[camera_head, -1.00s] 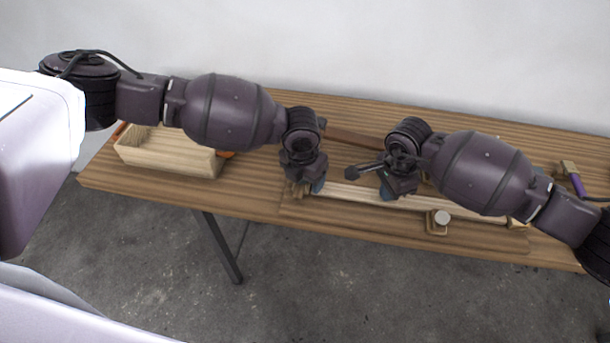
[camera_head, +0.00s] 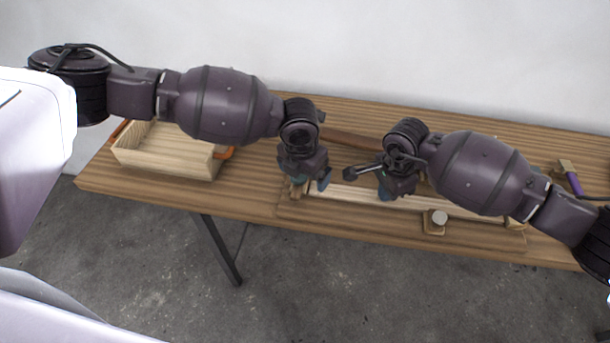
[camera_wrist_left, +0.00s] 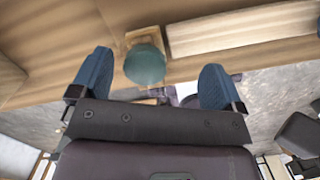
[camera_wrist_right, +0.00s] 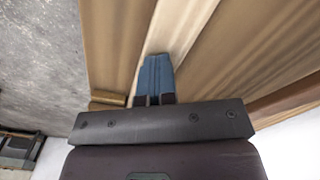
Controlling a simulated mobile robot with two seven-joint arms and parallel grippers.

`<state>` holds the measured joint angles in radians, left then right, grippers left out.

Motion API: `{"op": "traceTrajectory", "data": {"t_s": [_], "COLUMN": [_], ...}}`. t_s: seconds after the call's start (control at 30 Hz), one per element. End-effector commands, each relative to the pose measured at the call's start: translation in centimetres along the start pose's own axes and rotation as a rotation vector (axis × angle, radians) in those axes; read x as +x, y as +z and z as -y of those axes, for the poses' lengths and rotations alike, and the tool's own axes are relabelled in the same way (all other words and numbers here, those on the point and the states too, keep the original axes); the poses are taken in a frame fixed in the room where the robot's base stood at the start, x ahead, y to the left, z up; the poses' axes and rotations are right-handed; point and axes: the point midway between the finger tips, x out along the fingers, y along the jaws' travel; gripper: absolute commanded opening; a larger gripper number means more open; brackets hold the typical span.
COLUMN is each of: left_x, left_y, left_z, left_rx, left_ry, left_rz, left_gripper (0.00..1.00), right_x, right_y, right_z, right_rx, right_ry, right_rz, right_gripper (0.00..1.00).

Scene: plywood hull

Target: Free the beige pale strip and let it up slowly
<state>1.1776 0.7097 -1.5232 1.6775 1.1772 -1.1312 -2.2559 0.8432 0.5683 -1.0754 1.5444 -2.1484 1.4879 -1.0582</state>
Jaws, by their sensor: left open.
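The pale beige strip (camera_head: 353,194) lies lengthwise along a wooden board (camera_head: 380,226) on the bench. It also shows in the left wrist view (camera_wrist_left: 240,32) and the right wrist view (camera_wrist_right: 185,22). My left gripper (camera_head: 311,186) is over the strip's left end, fingers apart. In the left wrist view a round teal knob (camera_wrist_left: 145,64) on a small wooden block shows between the open fingers; I cannot tell if they touch it. My right gripper (camera_head: 391,194) is on the strip further right. Its fingers (camera_wrist_right: 155,62) are together, with their tips at the strip's surface.
An open wooden box (camera_head: 165,165) with orange handles stands at the left. A brown bar (camera_head: 350,139) lies behind the arms. A purple-handled tool (camera_head: 573,182) lies at the far right.

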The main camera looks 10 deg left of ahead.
Motion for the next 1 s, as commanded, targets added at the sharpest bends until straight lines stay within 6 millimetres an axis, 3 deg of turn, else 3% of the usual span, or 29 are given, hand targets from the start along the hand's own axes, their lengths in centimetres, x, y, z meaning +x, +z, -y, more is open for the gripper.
{"op": "traceTrajectory", "data": {"t_s": [0.7,1.0], "left_x": [-4.4,-4.7], "left_y": [0.5,0.6], "left_z": [-0.1,-0.1], "left_rx": [0.0,0.0], "left_ry": [0.001,0.001], "left_rz": [0.001,0.0], "left_gripper": [0.94,0.94], "right_x": [0.2,0.2], "right_y": [-0.1,-0.1], "right_z": [-0.1,-0.1], "right_rx": [0.002,0.002], "right_ry": [0.005,0.005], "right_rz": [-0.003,-0.003], "right_gripper": [0.0,0.0]}}
